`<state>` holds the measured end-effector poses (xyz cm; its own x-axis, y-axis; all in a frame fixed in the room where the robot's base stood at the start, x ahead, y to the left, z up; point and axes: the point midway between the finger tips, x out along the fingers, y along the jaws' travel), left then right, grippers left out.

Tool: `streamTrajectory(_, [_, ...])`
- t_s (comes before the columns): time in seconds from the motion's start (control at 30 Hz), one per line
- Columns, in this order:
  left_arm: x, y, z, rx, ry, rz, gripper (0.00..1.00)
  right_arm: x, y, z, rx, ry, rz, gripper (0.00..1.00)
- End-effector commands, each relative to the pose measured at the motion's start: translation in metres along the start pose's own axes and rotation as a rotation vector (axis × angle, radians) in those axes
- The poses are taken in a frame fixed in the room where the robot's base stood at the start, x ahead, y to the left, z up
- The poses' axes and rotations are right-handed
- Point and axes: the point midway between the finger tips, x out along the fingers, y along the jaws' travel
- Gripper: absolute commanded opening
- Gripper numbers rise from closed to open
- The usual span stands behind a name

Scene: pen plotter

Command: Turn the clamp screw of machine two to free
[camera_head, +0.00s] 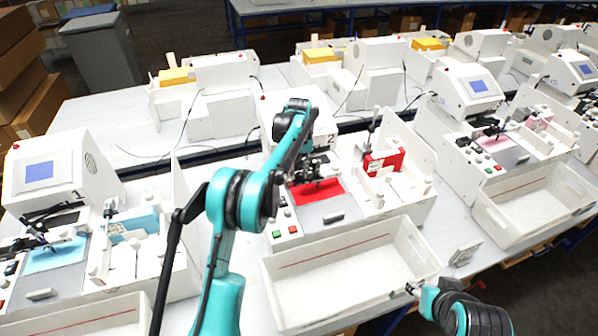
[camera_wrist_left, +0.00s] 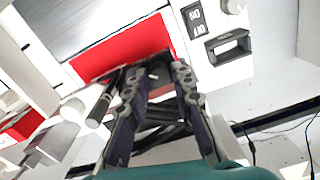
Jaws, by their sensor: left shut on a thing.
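Machine two (camera_head: 270,130) is the white plotter marked 2 in the middle of the head view. A red sheet (camera_head: 325,194) lies on its bed; it also shows in the wrist view (camera_wrist_left: 125,48). My left gripper (camera_head: 317,182) is over the sheet at the plotter's dark carriage. In the wrist view its fingers (camera_wrist_left: 158,72) are shut on a small part, apparently the clamp screw, which they mostly hide. A dark pen-like rod (camera_wrist_left: 103,104) stands beside the left finger. My right gripper (camera_head: 412,290) is at the white tray's right end; its jaws are too small to read.
A white tray (camera_head: 345,305) stands in front of machine two. A red box (camera_head: 383,162) stands right of its bed. Similar machines with a blue sheet (camera_head: 57,256) and a pink sheet (camera_head: 497,138) stand left and right. White side panels rise between the stations.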

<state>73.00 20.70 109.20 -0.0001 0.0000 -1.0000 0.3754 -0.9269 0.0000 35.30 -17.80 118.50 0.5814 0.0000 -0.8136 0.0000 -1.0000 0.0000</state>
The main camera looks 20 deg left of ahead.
Motion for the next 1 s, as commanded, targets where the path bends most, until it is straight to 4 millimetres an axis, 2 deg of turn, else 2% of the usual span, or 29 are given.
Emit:
streamTrajectory(0.23, [0.0, 0.0, 0.0, -0.001, 0.001, 0.0, 0.0, 0.0, 0.0, 0.0, 0.0, 0.0, 0.0, 0.43])
streamTrajectory(0.27, [0.0, 0.0, 0.0, -0.001, 0.001, 0.0, 0.28, 0.0, 0.0, 0.0, 0.0, 0.0, 0.0, 0.43])
streamTrajectory(0.3, [0.0, 0.0, 0.0, 0.0, 0.001, 0.0, 0.39, 0.0, 0.0, 0.0, 0.0, 0.0, 0.0, 0.43])
streamTrajectory(0.33, [0.0, 0.0, 0.0, 0.0, 0.001, 0.0, 0.44, 0.0, 0.0, 0.0, 0.0, 0.0, 0.0, 0.43])
streamTrajectory(0.63, [-0.001, 0.0, 0.0, 0.0, 0.0, 0.0, 0.44, 0.0, 0.0, 0.0, 0.0, 0.0, 0.0, 0.43])
streamTrajectory(0.73, [-0.007, 0.0, 0.0, 0.001, 0.0, 0.0, 0.44, 0.0, 0.0, 0.0, 0.0, 0.0, 0.0, 0.43])
streamTrajectory(0.87, [-0.029, 0.0, 0.0, 0.001, 0.0, 0.0, 0.44, 0.0, 0.0, 0.0, 0.0, 0.0, 0.0, 0.43])
streamTrajectory(1.0, [-0.061, 0.0, 0.0, 0.0, 0.0, 0.0, 0.44, 0.0, 0.0, 0.0, 0.0, 0.0, 0.0, 0.43])
